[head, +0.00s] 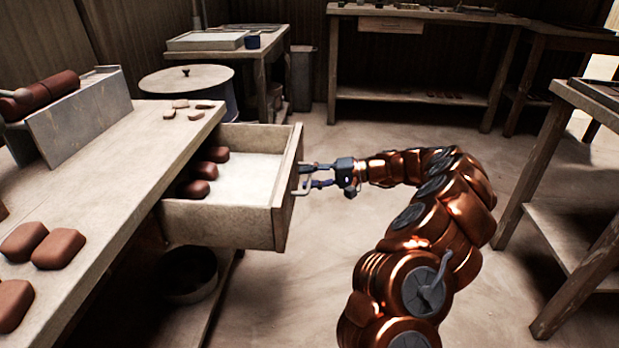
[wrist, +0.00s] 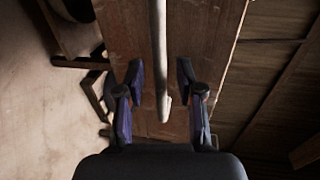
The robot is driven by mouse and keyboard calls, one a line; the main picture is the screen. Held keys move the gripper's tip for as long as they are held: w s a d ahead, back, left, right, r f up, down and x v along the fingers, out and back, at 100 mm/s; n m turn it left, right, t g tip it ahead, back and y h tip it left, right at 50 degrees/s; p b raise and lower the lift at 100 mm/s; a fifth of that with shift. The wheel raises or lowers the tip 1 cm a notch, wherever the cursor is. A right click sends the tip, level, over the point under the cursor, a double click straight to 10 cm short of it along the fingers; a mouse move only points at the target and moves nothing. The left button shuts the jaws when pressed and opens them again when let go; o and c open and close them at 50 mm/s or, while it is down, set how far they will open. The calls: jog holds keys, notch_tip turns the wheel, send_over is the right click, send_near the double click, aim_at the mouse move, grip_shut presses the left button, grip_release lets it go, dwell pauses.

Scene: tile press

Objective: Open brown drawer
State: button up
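The drawer (head: 225,222) under the worktable is pulled well out, and its pale inside is in plain view in the head view. Several red-brown clay pieces (head: 199,189) lie in it. Its wooden front (wrist: 210,45) fills the middle of the wrist view, with a pale bar handle (wrist: 160,60) on it. My gripper (head: 312,176) is at the drawer front, by the handle. In the wrist view my gripper (wrist: 159,82) has one finger on each side of the handle, with visible gaps, so it is open around the bar.
The worktable (head: 105,165) at left bears a grey press (head: 85,115) and more clay pieces (head: 58,248). A round lidded bin (head: 188,79) stands behind the drawer. A table (head: 575,200) stands at right. The floor (head: 325,240) in front of the drawer is clear except for my arm.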

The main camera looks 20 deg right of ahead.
jog(key=v, duration=1.2)
jog(key=shift+a, duration=0.1)
dwell(0.4)
